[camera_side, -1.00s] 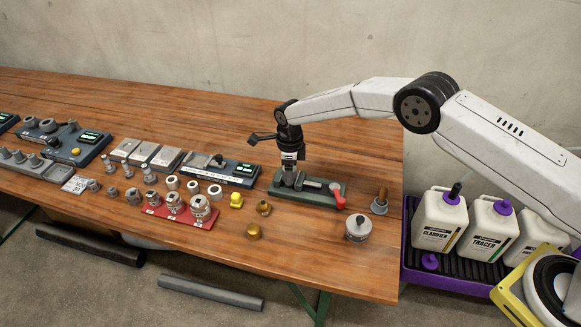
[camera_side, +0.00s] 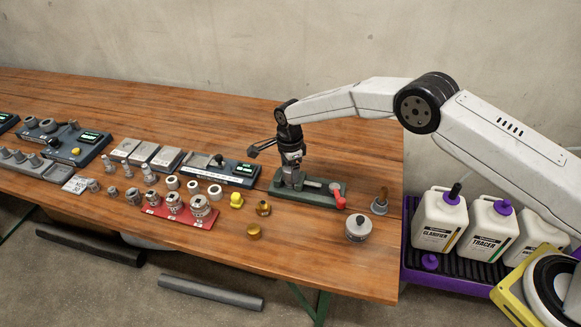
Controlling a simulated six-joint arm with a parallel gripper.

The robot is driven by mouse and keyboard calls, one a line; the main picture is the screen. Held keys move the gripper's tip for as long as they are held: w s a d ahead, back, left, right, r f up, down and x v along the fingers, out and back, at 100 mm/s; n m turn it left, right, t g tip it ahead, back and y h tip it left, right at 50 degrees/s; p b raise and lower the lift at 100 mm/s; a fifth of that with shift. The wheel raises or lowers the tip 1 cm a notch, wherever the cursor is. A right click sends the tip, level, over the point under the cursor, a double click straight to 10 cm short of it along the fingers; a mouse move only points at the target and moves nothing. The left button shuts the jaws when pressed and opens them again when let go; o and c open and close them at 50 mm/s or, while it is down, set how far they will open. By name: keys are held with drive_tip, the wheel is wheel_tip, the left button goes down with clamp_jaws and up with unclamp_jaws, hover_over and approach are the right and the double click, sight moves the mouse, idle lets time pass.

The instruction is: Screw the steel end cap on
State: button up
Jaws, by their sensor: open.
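My gripper (camera_side: 291,182) points down at the left part of a green vise (camera_side: 325,187) with a red handle (camera_side: 338,196). The jaws are open, around or right beside the work there. At this size I cannot tell whether they touch it. A steel end cap cannot be made out under my gripper; the wrist and jaws hide that spot. Several steel fittings stand on a red tray (camera_side: 151,210) left of the vise, and I cannot tell whether any of them is an end cap.
A yellow cap (camera_side: 236,201) and brass fittings (camera_side: 263,208) stand just left of the vise. A round grey tin (camera_side: 358,228) and a wooden-handled brush (camera_side: 380,201) stand to its right. Grey devices with green displays (camera_side: 244,169) line the back.

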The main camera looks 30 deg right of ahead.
drive_tip(key=shift+n, duration=0.3)
drive_tip(key=n, duration=0.5)
drive_tip(key=shift+n, duration=0.3)
idle(0.6)
drive_tip(key=n, duration=0.6)
drive_tip(key=shift+n, duration=0.3)
idle(0.3)
drive_tip(key=n, duration=0.5)
drive_tip(key=shift+n, duration=0.5)
